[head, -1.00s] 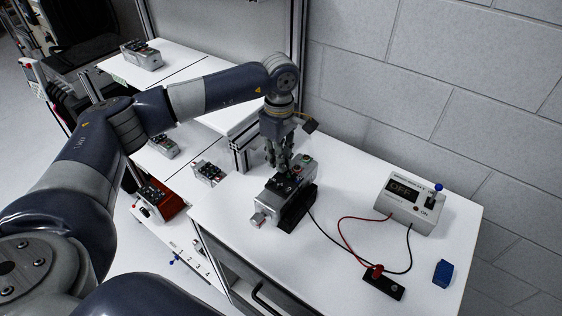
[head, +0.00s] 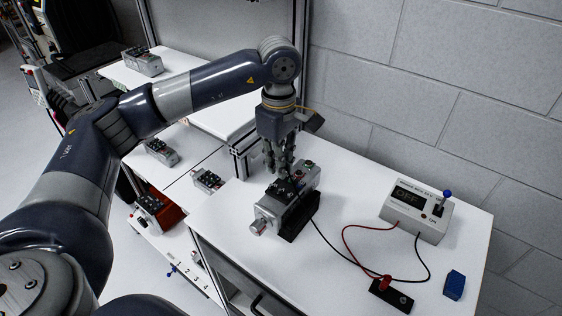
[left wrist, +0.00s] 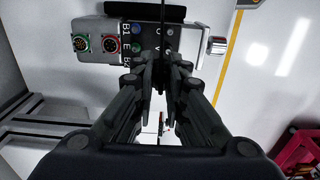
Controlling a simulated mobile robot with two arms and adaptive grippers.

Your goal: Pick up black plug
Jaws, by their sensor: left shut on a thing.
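My left gripper (head: 283,174) points down just above the grey servo unit (head: 268,212), which stands in a black holder on the white table. Its fingers are shut on the black plug, which they mostly hide. My right gripper is out of view.
A red plug (head: 386,281) sits in a small black block (head: 392,295) at the table's front right. A blue block (head: 454,285) lies beside it. More units stand on the shelves at left. A grey block wall (head: 420,80) closes the back.

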